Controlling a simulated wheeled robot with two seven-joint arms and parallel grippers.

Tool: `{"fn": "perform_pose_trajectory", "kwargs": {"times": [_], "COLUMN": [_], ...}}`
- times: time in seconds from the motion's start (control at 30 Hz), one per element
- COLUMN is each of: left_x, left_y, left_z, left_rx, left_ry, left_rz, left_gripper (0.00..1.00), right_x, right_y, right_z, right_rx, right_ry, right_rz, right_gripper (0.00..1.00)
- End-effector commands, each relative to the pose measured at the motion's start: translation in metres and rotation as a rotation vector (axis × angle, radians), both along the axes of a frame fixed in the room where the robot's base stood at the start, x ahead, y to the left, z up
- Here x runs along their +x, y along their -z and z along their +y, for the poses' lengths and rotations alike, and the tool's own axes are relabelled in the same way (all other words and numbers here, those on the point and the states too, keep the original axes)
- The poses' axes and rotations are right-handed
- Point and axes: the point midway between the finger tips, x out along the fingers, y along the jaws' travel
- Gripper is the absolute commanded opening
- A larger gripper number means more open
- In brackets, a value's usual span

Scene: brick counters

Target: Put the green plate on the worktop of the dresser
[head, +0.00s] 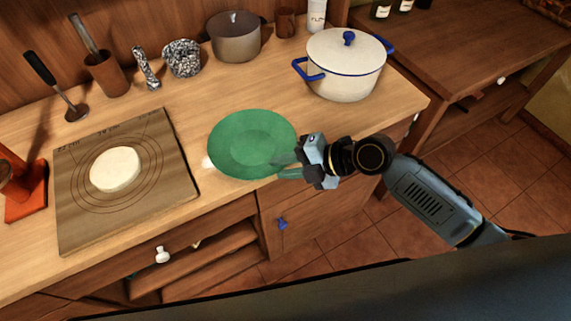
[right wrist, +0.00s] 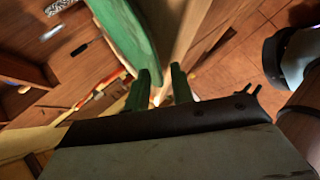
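The green plate (head: 250,140) is over the light wooden worktop (head: 215,200) of the dresser, near its front edge, right of the pastry board. It looks roughly level; I cannot tell if its whole underside touches the wood. My right gripper (head: 288,167) is at the plate's front right rim, its fingers apart. My left gripper is not in view.
A wooden board (head: 75,215) with white dough (head: 115,169) lies left of the plate. A white pot (head: 345,68) with blue handles stands behind right, a grey pot (head: 235,38) at the back. A lower brown table (head: 450,45) is at the right.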

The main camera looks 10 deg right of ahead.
Motion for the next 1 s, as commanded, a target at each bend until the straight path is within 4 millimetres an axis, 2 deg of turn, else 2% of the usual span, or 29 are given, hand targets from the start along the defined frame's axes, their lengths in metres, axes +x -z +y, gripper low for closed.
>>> {"fn": "perform_pose_trajectory", "kwargs": {"times": [0.23, 0.37, 0.73, 1.0], "left_x": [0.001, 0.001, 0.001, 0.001], "left_y": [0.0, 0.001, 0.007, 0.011], "left_z": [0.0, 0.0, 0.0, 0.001], "left_rx": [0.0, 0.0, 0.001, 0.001], "left_ry": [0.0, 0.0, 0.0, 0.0], "left_rz": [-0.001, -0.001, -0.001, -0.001], "left_gripper": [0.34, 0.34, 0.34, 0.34], "right_x": [0.0, -0.003, -0.027, -0.038], "right_y": [-0.001, -0.005, -0.04, -0.058], "right_z": [-0.001, -0.01, -0.065, -0.091], "right_rx": [0.0, -0.003, -0.005, -0.001], "right_ry": [0.001, 0.002, 0.0, 0.001], "right_rz": [0.0, -0.001, 0.0, 0.0], "right_gripper": [0.24, 0.24, 0.24, 0.24]}}
